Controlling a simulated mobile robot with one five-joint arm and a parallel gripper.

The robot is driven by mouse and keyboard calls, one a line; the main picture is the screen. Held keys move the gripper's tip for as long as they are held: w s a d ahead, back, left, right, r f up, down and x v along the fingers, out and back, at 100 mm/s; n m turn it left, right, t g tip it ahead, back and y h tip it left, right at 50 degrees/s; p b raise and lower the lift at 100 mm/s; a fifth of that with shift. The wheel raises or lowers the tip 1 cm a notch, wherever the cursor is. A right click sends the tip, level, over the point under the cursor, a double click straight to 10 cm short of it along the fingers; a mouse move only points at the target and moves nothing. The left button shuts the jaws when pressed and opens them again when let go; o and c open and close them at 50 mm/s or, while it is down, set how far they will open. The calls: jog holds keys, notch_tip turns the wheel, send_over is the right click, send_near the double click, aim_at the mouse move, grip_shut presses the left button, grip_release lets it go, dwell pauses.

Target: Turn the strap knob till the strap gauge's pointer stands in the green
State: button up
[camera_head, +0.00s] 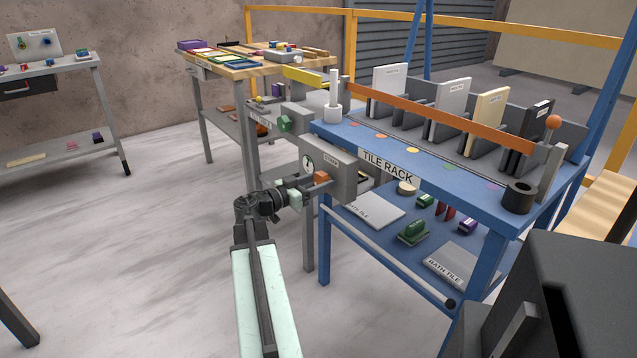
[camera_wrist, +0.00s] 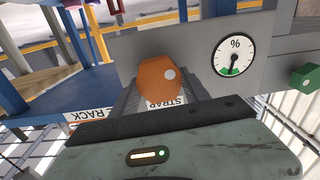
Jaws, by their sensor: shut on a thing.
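The orange strap knob (camera_head: 321,177) is on the front of a grey box at the left end of the tile rack. My gripper (camera_head: 313,186) reaches it from the front left. In the wrist view the knob (camera_wrist: 158,78) sits between my two fingers, which are shut on it. An upside-down STRAP label (camera_wrist: 166,103) shows just below the knob. The round strap gauge (camera_wrist: 234,55) is right of the knob, with a green band at its lower edge. The gauge (camera_head: 308,162) is small in the head view.
A green knob (camera_head: 284,123) is on the neighbouring grey unit. The blue tile rack (camera_head: 340,131) stands right of my gripper, with an orange strap bar (camera_head: 440,114) across upright tiles. A wooden-topped table (camera_head: 235,68) is behind. The floor to the left is clear.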

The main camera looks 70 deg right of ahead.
jog(key=shift+w, duration=0.15)
dwell(0.4)
jog(key=o, duration=1.4)
jog(key=shift+c, duration=0.2)
jog(key=v, duration=0.7)
jog(key=shift+w+a, duration=0.2)
jog(key=shift+a, duration=0.1)
jog(key=shift+f, duration=0.1)
